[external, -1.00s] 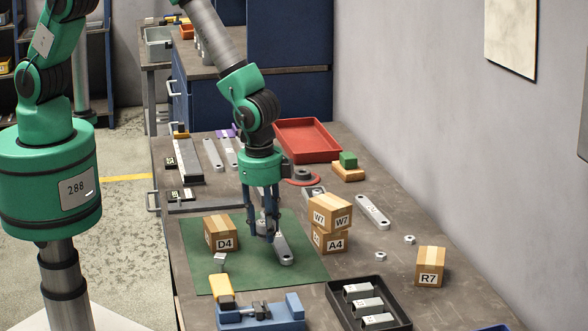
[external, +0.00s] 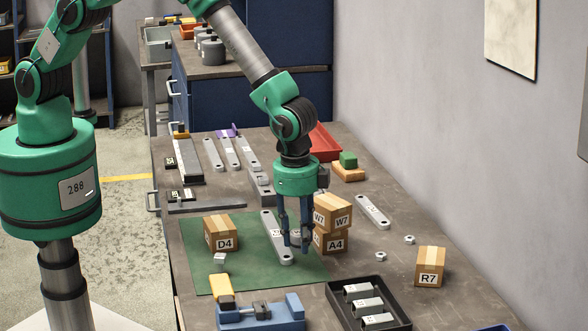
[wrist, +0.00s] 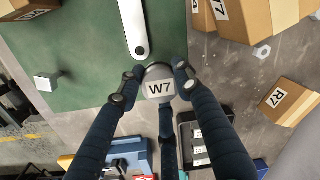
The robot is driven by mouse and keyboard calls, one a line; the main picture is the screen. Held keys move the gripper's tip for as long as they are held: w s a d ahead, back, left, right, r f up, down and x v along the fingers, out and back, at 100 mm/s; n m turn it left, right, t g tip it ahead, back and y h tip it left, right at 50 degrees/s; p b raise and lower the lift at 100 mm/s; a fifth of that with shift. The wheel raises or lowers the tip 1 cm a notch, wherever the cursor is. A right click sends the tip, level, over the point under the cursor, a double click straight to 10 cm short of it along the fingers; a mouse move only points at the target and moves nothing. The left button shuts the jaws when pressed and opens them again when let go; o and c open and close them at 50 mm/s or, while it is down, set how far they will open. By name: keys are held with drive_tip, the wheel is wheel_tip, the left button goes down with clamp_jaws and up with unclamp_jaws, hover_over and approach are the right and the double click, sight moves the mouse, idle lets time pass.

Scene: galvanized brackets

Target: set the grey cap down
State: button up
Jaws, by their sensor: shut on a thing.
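My gripper (external: 295,248) points down near the right edge of the green mat (external: 235,285), left of the stacked W7 and A4 boxes. The cap also shows partly between the fingers in the external view (external: 296,235). The cap's underside is hidden, so I cannot tell whether it touches the surface. A long grey bracket (external: 275,238) lies on the mat just left of the fingers.
Box W7 (external: 331,210) sits on box A4 (external: 334,245), close to my gripper's right. Box D4 (external: 221,234) and a small pale block (external: 220,259) are on the mat. A blue vise (external: 262,310) and black tray (external: 338,298) stand in front. Bare bench lies beyond A4.

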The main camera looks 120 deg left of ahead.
hover_over(330, 274)
drive_tip(key=shift+d+f, duration=0.2)
drive_tip(key=shift+f, duration=0.15)
idle(0.3)
drive_tip(key=shift+f, duration=1.75)
drive_tip(key=shift+f+b, duration=0.3)
drive_tip(key=shift+f, duration=0.15)
drive_tip(key=o, duration=1.2)
drive_tip(key=shift+r, duration=0.15)
drive_tip(key=shift+r+p, duration=0.4)
wheel_tip(330, 274, up, 12)
drive_tip(key=d, duration=0.1)
drive_tip(key=shift+s, duration=0.15)
